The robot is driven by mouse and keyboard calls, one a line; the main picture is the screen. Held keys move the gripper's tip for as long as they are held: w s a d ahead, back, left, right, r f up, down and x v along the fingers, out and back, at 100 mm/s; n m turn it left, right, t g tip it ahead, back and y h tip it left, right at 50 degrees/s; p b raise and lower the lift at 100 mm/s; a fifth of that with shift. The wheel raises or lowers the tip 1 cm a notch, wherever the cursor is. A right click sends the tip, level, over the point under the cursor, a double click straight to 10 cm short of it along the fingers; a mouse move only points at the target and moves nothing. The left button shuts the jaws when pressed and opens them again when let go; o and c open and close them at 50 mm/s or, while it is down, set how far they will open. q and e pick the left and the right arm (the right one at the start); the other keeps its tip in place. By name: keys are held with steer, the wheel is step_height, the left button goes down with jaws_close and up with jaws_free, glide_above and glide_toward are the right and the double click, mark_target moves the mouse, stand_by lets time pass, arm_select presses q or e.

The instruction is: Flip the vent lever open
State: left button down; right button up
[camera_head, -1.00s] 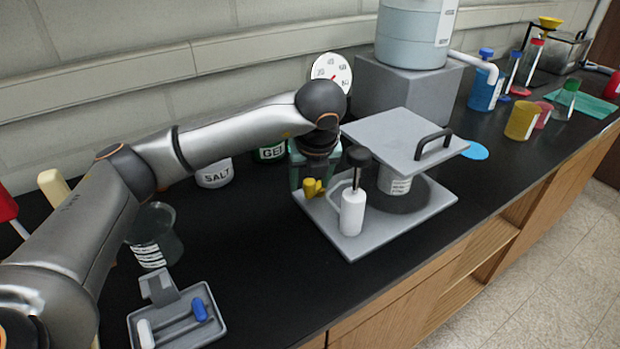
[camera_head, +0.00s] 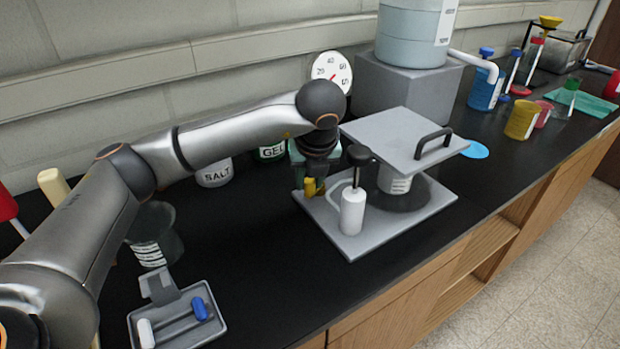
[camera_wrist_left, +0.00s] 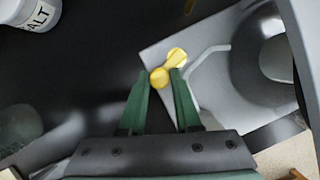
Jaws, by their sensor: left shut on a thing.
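The vent lever is a small yellow lever with rounded ends (camera_head: 310,188), at the left edge of a grey base plate (camera_head: 350,247). It also shows in the left wrist view (camera_wrist_left: 176,57), over the plate's corner. My left gripper (camera_wrist_left: 160,76) has its green fingers shut on the lever's near knob. In the head view my left wrist comes down over the lever and partly hides the fingers. My right gripper is in neither view.
A white cylinder with a black knob (camera_head: 352,212) stands just right of the lever. A raised grey plate with a black handle (camera_head: 400,135) is behind it. A salt jar (camera_head: 214,173) and a gauge (camera_head: 331,70) are nearby.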

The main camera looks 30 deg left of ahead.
arm_select(q)
steer(key=shift+a+f+m+b, duration=0.3)
steer(key=shift+m+b, duration=0.3)
steer(key=shift+b, duration=0.4)
steer(key=shift+a+r+m+h+b, duration=0.1)
steer(key=shift+m+h+b, duration=0.2)
steer(key=shift+m, duration=0.1)
steer(key=shift+a+r+m+t, duration=0.1)
steer(key=shift+r+m+t, duration=0.05)
steer(key=shift+m+t, duration=0.2)
steer(key=c, duration=0.6)
jaws_free()
steer(key=shift+r, duration=0.1)
